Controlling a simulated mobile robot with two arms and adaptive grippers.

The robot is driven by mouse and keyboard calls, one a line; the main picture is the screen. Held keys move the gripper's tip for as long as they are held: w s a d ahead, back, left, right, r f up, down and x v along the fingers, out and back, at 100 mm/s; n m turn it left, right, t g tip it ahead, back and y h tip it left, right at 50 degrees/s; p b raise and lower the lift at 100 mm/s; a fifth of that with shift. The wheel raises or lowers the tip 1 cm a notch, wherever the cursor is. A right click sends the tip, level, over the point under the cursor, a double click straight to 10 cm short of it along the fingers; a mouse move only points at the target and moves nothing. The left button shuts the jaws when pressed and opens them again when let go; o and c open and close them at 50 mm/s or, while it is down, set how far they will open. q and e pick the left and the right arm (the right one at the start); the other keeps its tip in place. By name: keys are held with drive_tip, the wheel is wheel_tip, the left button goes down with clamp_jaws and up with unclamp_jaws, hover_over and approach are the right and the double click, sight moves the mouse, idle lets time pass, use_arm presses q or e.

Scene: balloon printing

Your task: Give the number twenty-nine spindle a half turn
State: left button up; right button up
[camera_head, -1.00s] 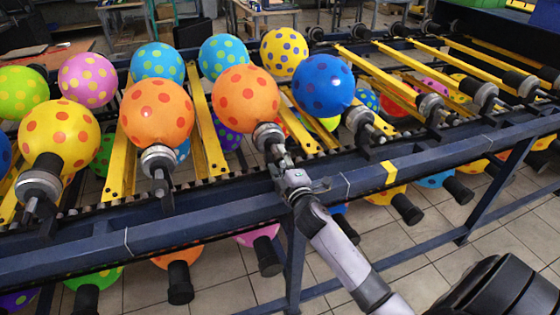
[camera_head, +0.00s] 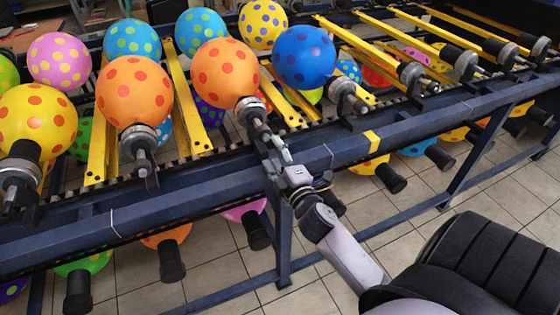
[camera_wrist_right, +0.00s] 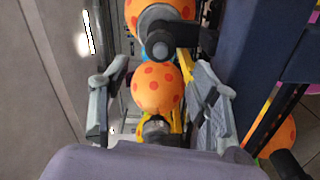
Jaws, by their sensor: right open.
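Several spindles carry spotted balloons along the front rail of the machine. No number is readable, so I cannot tell which is number twenty-nine. My right gripper (camera_head: 273,146) is at the front end of the spindle (camera_head: 250,112) that bears an orange balloon with red spots (camera_head: 226,72). In the right wrist view its fingers (camera_wrist_right: 162,72) are spread apart. A grey spindle disc with a dark round end (camera_wrist_right: 160,44) shows beyond them, below an orange balloon (camera_wrist_right: 163,10). Whether the fingers touch the spindle is unclear. My left gripper is out of view.
A blue front rail (camera_head: 335,150) runs across the machine just under my right gripper. A blue spotted balloon (camera_head: 304,57) is to the right, another orange balloon (camera_head: 134,91) to the left. More balloons hang below the rail. Tiled floor (camera_head: 235,292) is open in front.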

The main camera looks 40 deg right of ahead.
drive_tip(key=shift+v, duration=1.55)
